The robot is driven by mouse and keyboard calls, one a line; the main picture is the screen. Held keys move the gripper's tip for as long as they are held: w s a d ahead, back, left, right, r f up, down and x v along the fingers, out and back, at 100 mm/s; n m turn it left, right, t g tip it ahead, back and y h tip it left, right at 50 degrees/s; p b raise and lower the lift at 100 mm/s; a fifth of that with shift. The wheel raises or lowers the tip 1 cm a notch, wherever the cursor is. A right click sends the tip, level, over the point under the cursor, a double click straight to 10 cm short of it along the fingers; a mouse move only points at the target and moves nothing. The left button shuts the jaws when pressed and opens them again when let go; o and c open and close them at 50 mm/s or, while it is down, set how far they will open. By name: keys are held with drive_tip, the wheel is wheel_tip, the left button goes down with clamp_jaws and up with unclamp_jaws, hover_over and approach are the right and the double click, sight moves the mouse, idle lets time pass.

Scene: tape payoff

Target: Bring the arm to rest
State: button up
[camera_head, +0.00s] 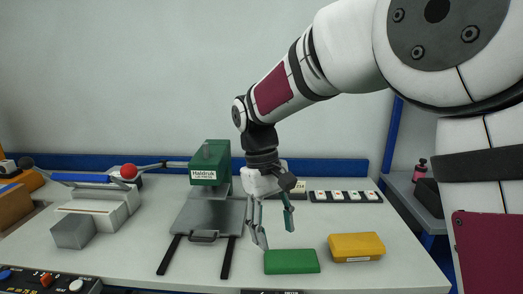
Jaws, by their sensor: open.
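My arm reaches in from the upper right, and my gripper (276,238) hangs down at its end over the bench (365,272). Its two fingers are apart with nothing between them. The fingers are in front of the bench top, just above and behind a green block (292,261). Whether the left fingertip touches the green block is hard to tell. A yellow block (357,246) with a pale label lies to the right of the green one.
A green-headed press (207,165) on a grey plate stands left of my gripper. Further left are a grey block (73,231), a pale box (100,208) and a red-knobbed lever (128,171). A black strip (345,196) with pale pieces lies behind. A control panel (45,280) is at front left.

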drive_tip(key=s+d+r+m+t+y, duration=0.2)
drive_tip(key=s+d+r+m+t, duration=0.15)
drive_tip(key=s+d+r, duration=0.7)
drive_tip(key=s+d+f+m+t+p, duration=0.1)
drive_tip(key=s+d, duration=0.5)
drive_tip(key=s, duration=0.7)
drive_tip(key=shift+s+d+f+m+t+p, duration=0.2)
drive_tip(key=shift+f+m+t+p, duration=0.1)
drive_tip(key=shift+f+m+t, duration=0.75)
drive_tip(key=shift+f, duration=0.15)
